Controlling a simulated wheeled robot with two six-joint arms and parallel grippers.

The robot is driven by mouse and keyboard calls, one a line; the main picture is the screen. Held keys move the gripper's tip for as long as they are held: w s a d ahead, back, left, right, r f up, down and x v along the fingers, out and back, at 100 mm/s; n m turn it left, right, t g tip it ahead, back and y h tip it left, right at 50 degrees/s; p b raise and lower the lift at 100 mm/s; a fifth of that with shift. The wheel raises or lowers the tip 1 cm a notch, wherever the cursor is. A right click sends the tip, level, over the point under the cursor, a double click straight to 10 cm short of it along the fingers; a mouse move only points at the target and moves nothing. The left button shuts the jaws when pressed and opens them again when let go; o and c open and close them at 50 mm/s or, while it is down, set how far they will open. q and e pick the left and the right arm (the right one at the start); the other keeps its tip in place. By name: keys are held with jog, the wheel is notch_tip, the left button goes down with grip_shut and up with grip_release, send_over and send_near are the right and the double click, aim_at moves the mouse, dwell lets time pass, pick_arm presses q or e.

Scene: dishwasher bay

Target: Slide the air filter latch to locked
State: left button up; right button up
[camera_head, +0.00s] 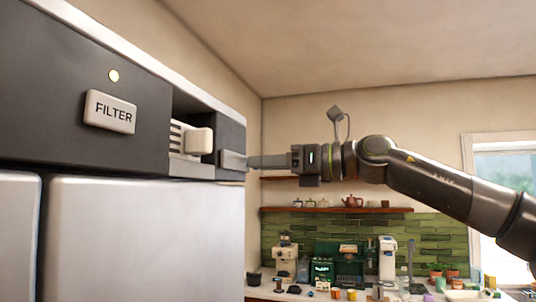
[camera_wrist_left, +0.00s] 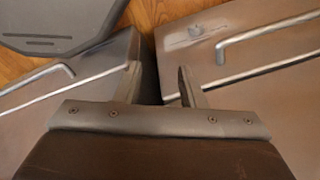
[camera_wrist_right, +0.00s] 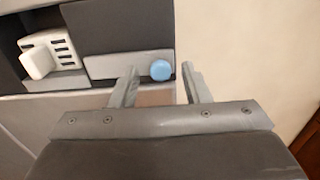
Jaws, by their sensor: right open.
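The air filter latch, a cream block-shaped knob (camera_head: 198,141), sits in front of a white slotted plate in a dark recess of the upper panel. The knob (camera_wrist_right: 38,63) and slotted plate also show at upper left in the right wrist view. My right gripper (camera_head: 250,162) is at the panel's right end, to the right of the knob and apart from it. In its wrist view its fingers (camera_wrist_right: 160,70) are spread and empty, with a blue round button behind the gap. My left gripper (camera_wrist_left: 159,68) is open and empty, away from the latch.
A FILTER label (camera_head: 110,112) and a lit yellowish lamp (camera_head: 114,76) are left of the recess. The blue button (camera_wrist_right: 161,70) is by a grey plate (camera_wrist_right: 112,66). Below the left gripper are grey fronts with bar handles (camera_wrist_left: 262,45).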

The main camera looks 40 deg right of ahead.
aim_at(235, 162)
pick_arm(q)
jog(key=shift+r, duration=0.1)
pick_arm(e)
jog(key=shift+w, duration=0.1)
jog(key=shift+c, duration=0.3)
grip_shut()
jog(key=a, duration=0.1)
jog(key=s+a, duration=0.1)
jog(key=a, duration=0.1)
jog(key=s+a+b, duration=0.1)
jog(key=shift+s+a, duration=0.25)
jog(key=shift+a, duration=0.1)
jog(key=shift+f, duration=0.1)
jog(key=shift+w+d, duration=0.1)
jog(key=shift+c, duration=1.1)
grip_release()
pick_arm(q)
jog(key=shift+s+a+f, duration=0.35)
jog(key=shift+a+f, duration=0.2)
jog(key=shift+f, duration=0.05)
pick_arm(e)
jog(key=shift+o, duration=1.4)
jog(key=shift+s+a, duration=0.2)
jog(key=shift+a, duration=0.05)
pick_arm(q)
jog(key=shift+d, duration=0.1)
pick_arm(e)
jog(key=shift+w+d, duration=0.1)
jog(key=shift+d, duration=0.1)
